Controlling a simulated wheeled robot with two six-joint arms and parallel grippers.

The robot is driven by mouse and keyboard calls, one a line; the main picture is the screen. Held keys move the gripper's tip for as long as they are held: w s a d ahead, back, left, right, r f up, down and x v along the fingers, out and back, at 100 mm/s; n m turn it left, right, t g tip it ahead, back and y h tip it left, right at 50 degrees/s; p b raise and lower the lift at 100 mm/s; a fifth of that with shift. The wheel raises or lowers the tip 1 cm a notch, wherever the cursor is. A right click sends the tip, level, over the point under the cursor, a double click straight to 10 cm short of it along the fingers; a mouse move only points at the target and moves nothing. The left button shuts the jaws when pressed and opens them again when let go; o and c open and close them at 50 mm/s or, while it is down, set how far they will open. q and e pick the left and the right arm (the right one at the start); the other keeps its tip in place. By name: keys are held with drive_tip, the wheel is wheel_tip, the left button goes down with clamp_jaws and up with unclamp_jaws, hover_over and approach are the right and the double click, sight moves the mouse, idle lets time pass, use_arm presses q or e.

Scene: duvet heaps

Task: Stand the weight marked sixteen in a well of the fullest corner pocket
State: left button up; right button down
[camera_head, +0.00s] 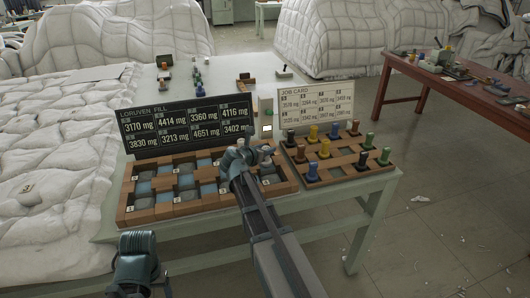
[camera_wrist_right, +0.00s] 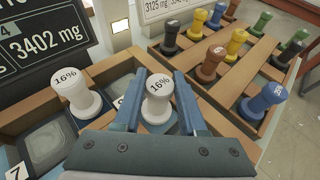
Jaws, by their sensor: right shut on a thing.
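My right gripper (camera_wrist_right: 160,104) is shut on a white weight (camera_wrist_right: 158,88) marked "16%", held upright over the right end of the wooden tray (camera_head: 190,208). I cannot tell whether its base touches the tray. A second white weight (camera_wrist_right: 78,92), also marked "16%", stands upright in the tray to its left. In the head view my right gripper (camera_head: 264,155) partly covers the tray's right side. My left gripper's jaws do not show.
A rack (camera_head: 338,160) of blue, yellow, brown, green and black weights adjoins the tray on the right. A job card (camera_head: 316,103) stands behind it. A small white device (camera_head: 266,115) stands between board and card. White duvets (camera_head: 50,160) lie at left.

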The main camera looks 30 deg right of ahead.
drive_tip(key=shift+f, duration=0.1)
drive_tip(key=shift+c, duration=2.3)
unclamp_jaws()
drive_tip(key=shift+r, duration=0.2)
drive_tip(key=p+v, duration=0.4)
drive_tip(key=v, duration=0.8)
drive_tip(key=shift+p, duration=0.3)
drive_tip(key=shift+f, duration=0.1)
